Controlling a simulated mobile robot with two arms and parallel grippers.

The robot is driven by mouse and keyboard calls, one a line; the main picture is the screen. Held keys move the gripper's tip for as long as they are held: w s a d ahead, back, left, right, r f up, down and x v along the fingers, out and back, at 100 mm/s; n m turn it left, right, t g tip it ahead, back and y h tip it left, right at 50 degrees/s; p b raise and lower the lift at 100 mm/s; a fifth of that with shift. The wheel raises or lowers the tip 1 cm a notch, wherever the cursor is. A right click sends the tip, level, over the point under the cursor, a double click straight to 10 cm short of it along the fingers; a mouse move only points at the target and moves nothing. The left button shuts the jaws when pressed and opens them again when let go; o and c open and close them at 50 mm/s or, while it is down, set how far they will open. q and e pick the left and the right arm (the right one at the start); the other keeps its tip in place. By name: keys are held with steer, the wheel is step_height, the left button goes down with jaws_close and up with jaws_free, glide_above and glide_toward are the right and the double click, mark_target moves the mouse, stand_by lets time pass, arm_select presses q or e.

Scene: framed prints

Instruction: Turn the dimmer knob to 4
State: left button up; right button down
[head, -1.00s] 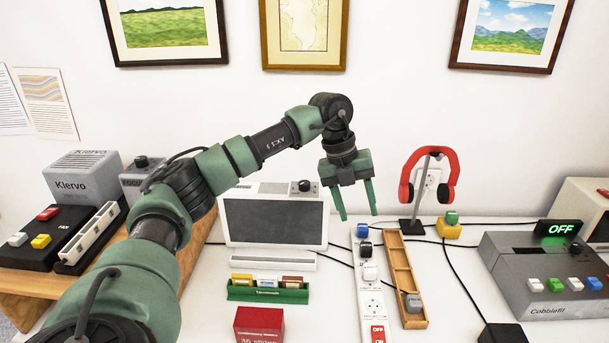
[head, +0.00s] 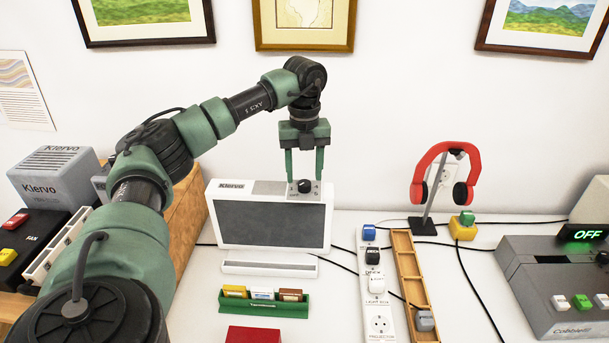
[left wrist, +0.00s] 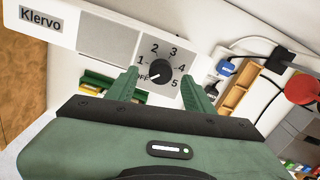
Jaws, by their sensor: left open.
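The black dimmer knob (head: 304,186) sits on the top right of a white Klervo unit with a dark screen (head: 270,223). In the left wrist view the knob (left wrist: 160,77) is ringed by OFF and the numbers 1 to 5. Its white mark points toward OFF. My left gripper (head: 304,179) is open and points down, with its fingertips on either side of the knob. In the left wrist view the two fingers (left wrist: 160,75) flank the dial with gaps to the knob; whether they reach its depth is unclear. My right gripper is not in view.
A power strip (head: 380,324) with several plugs and a wooden tray (head: 402,243) lie right of the unit. A green slide holder (head: 263,310) is in front. Red headphones (head: 443,150) hang on a stand. A grey console (head: 555,275) reading OFF stands at right.

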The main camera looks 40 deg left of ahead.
arm_select(q)
steer(key=shift+f, duration=0.65)
steer(key=shift+a+f, duration=0.1)
steer(key=shift+f, duration=0.35)
steer(key=shift+c, duration=0.5)
steer(key=c, duration=1)
jaws_close()
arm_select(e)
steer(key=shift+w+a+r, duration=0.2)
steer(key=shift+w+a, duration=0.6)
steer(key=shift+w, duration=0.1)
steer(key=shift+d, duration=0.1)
